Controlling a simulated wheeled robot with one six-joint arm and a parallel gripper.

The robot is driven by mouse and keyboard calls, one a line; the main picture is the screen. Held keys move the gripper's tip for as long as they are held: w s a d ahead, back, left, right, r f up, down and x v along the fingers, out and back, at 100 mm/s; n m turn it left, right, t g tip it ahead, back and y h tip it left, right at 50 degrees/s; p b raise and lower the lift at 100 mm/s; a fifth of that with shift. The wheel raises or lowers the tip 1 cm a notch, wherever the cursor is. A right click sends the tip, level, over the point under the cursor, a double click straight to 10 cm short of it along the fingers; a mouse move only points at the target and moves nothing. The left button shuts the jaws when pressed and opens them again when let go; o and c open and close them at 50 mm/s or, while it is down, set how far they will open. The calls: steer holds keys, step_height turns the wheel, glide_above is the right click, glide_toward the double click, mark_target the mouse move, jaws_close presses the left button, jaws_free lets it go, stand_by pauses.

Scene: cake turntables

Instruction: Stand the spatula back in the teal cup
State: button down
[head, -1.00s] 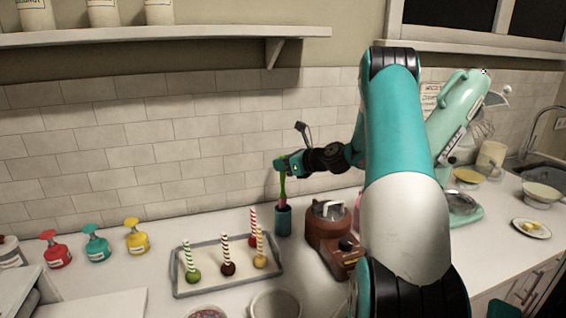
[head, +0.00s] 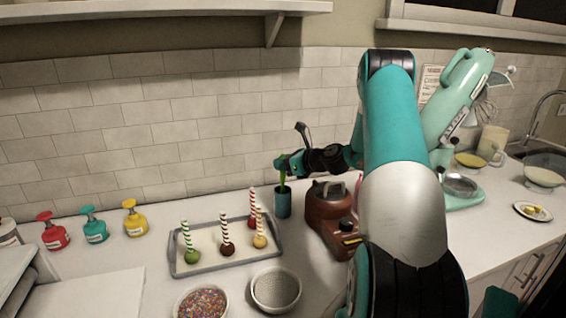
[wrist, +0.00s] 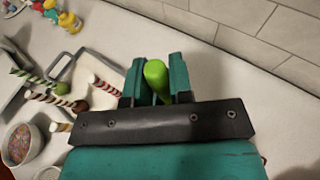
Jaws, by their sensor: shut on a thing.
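The teal cup (head: 283,204) stands upright on the counter, right of the tray of cake pops. My gripper (head: 281,162) is just above it, shut on the green handle of the spatula (head: 283,178). The spatula hangs about upright, and its lower end goes down at the cup's mouth. That lower end is hidden, so how deep it sits in the cup cannot be told. In the wrist view, the rounded green handle top (wrist: 156,72) sits between the two teal fingers, and the cup is not in view.
Close left of the cup is a grey tray (head: 192,270) with several striped-stick cake pops. A brown melting pot (head: 326,222) stands close right. The tiled wall (head: 160,130) is behind.

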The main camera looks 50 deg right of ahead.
steer(key=c, duration=0.9)
jaws_free()
steer(key=shift+c, duration=0.2)
steer(key=shift+s, duration=0.1)
steer(key=b+v, duration=0.3)
steer(key=v, duration=1.4)
steer(key=shift+b, duration=0.35)
steer(key=shift+s, duration=0.15)
